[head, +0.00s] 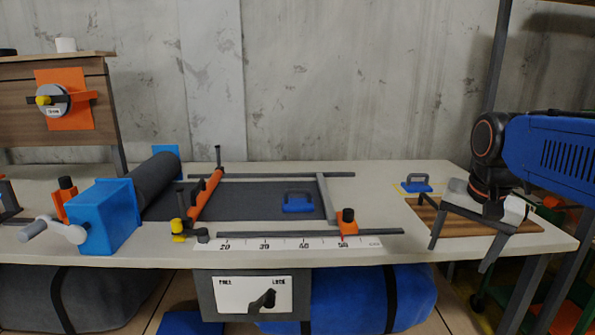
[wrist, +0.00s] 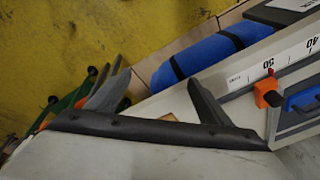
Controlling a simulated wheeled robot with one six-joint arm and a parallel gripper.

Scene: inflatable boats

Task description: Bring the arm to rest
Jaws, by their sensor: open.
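My gripper (head: 462,246) is at the right end of the workbench (head: 450,175) in the head view. Its two dark fingers point down and toward the front edge, spread wide apart with nothing between them. My blue upper arm comes in from the right edge. In the wrist view the gripper (wrist: 150,95) also shows open and empty, with part of the bench and the floor beyond it. Whether the fingers touch the bench is unclear.
A brown board (head: 455,222) lies beneath my gripper, with a blue handled block (head: 416,184) behind it. Another blue handled block (head: 298,203) sits on the dark sheet (head: 250,200). A ruler (head: 285,244), orange clamp (head: 347,222) and blue crank box (head: 108,215) stand leftward. Rolled bundles lie below.

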